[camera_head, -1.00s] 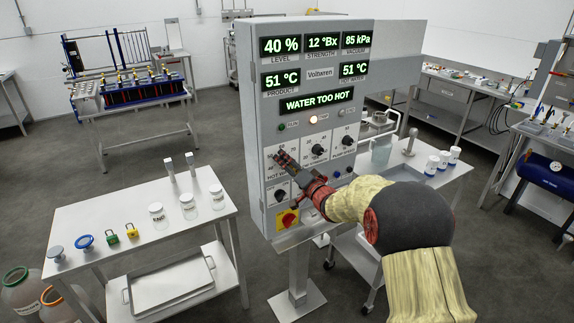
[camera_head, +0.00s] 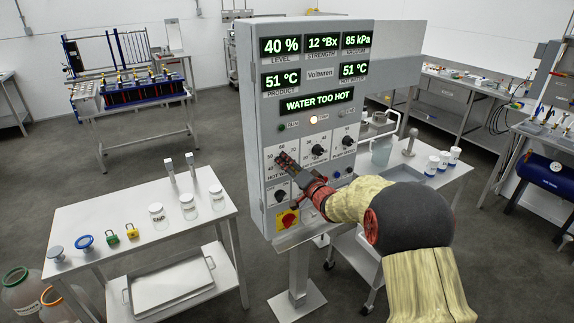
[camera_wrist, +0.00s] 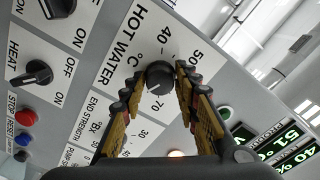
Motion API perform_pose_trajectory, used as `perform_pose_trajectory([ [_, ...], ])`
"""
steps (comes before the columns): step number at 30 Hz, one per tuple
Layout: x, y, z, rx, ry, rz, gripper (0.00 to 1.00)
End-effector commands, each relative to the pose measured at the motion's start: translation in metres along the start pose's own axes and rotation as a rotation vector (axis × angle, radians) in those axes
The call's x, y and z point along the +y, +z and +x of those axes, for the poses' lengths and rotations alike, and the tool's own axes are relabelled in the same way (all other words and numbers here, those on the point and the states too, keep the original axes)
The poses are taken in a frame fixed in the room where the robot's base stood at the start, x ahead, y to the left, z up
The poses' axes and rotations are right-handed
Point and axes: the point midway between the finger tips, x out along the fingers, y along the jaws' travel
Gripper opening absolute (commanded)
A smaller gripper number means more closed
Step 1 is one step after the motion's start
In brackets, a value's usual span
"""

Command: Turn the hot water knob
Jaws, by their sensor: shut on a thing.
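The hot water knob (camera_wrist: 159,77) is a round black knob on a white dial plate marked HOT WATER °C, with numbers from 40 to 70 around it in the wrist view. My gripper (camera_wrist: 158,82) has its two fingers on either side of the knob, shut on it. In the head view my gripper (camera_head: 282,160) reaches the left of the panel's knob row and hides the knob. The control panel (camera_head: 255,120) shows WATER TOO HOT on its message display (camera_head: 317,103).
Other dark knobs sit close by, including the end strength knob (camera_head: 318,150), the pump knob (camera_head: 348,141) and the heat switch (camera_wrist: 38,73). A yellow and red switch (camera_head: 288,218) is low on the panel. A table (camera_head: 75,222) with jars stands left.

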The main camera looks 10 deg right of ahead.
Motion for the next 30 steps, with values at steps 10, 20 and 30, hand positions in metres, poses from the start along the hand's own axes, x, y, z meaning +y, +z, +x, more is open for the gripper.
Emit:
perform_pose_trajectory([
  [10, 0.0017, 0.0009, -0.0002, 0.000, 0.001, -0.135, 0.06],
  [20, 0.0029, 0.0019, -0.0002, 0.000, 0.001, -0.426, 0.06],
  [30, 0.0032, 0.0022, -0.0002, -0.001, 0.001, -0.750, 0.06],
])
